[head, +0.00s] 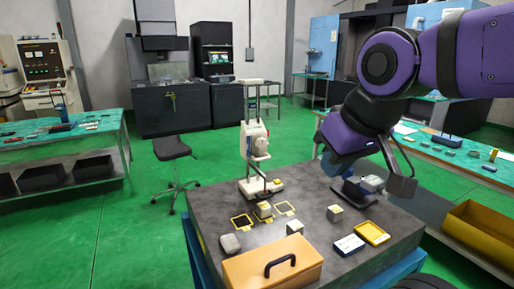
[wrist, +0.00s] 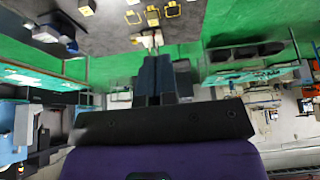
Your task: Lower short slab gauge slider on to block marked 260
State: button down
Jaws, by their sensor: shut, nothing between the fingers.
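An upright white gauge (head: 258,145) with a tall column stands on the dark bench top, its slider partway up. A small pale block (head: 264,210) sits on the middle marked square in front of its base. Two more small blocks stand apart on the bench, one at front centre (head: 294,228) and one to the right (head: 335,212). I cannot read 260 on any block. In the wrist view my gripper (wrist: 156,58) is shut and empty, its fingertips pointing towards the small white gauge (wrist: 149,40); touching cannot be told. In the head view my fingers are not clear.
An orange case (head: 275,268) with a black handle sits at the front edge. A yellow tray (head: 372,233), a white box (head: 349,245) and a grey rounded object (head: 230,243) lie nearby. An instrument (head: 365,185) stands under my arm. Empty marked squares (head: 242,221) flank the middle block.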

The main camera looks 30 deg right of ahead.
jog(key=c, duration=1.8)
grip_release()
jog(key=shift+c, duration=0.2)
jog(key=o, duration=0.4)
jog(key=shift+w, duration=0.1)
jog(key=shift+c, duration=0.2)
jog(key=o, duration=0.3)
jog(key=w+d+f+n+t, duration=0.2)
jog(key=w+d+n, duration=0.1)
jog(key=w, duration=0.9)
jog(key=shift+f+n+h, duration=0.2)
jog(key=shift+n+h, duration=0.2)
jog(key=n+t, duration=0.5)
jog(key=n, duration=0.4)
send_near(264, 159)
jog(key=a+r+v, duration=0.1)
jog(key=v, duration=0.5)
jog(key=w+f+n+t, duration=0.1)
jog(key=w+f, duration=0.2)
jog(key=w, duration=0.2)
jog(key=w+d+f+n+t, duration=0.1)
jog(key=w+f+n, duration=0.1)
jog(key=w+f, duration=0.1)
jog(key=w+d+f+n+t, duration=0.1)
jog(key=w+f+n, duration=0.1)
jog(key=w, duration=0.4)
jog(key=shift+w+f+y, duration=0.35)
jog(key=shift+f+y, duration=0.05)
